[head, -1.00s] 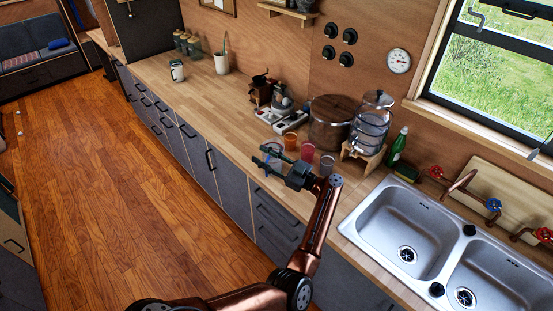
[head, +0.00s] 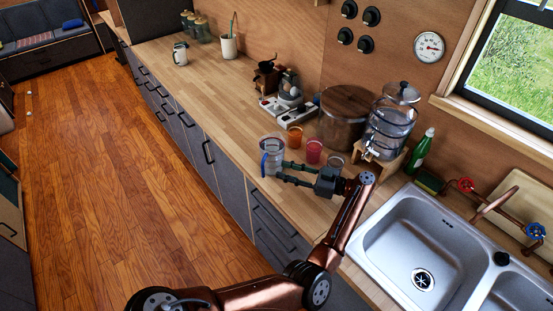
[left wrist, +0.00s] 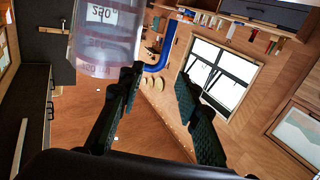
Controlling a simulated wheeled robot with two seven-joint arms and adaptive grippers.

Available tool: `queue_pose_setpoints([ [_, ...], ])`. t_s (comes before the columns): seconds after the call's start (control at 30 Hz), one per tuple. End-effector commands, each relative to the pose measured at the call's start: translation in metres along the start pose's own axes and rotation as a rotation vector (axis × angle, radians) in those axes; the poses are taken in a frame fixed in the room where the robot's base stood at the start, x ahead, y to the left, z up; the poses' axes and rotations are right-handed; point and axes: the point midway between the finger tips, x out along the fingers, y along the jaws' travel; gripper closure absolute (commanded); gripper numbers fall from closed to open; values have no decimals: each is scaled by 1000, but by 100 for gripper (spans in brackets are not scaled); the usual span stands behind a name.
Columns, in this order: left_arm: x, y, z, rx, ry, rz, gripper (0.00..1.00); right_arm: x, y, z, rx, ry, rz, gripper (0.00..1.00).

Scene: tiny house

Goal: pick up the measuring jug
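The measuring jug (head: 272,157) is clear, with a blue handle, and stands upright near the counter's front edge in the head view. In the left wrist view the jug (left wrist: 104,35) fills the upper left, with "250" markings, and its blue handle (left wrist: 165,45) shows beyond the gap between the fingers. My left gripper (head: 283,172) is open, its two fingers pointing at the jug's handle side; it also shows open in the left wrist view (left wrist: 158,82). I cannot tell whether a finger touches the jug. My right gripper is not in view.
An orange cup (head: 295,138), a pink cup (head: 314,151) and a clear glass (head: 335,161) stand just behind the gripper. The sink (head: 410,235) is at right.

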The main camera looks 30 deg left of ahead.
Motion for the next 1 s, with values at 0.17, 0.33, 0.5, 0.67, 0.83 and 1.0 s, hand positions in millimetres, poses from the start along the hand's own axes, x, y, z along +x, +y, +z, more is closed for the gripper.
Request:
queue_pose_setpoints([
  [0.17,7,2,6,1,0,6,69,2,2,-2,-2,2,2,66],
  [0.33,20,2,4,0,1,13,69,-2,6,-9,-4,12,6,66],
  [0.5,44,-4,5,1,1,11,69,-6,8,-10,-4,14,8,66],
  [0.67,64,-5,5,1,2,12,69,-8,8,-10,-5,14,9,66],
  [0.83,71,-5,6,0,1,12,69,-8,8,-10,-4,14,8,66],
  [1.0,71,-5,6,1,1,11,70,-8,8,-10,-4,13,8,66],
])
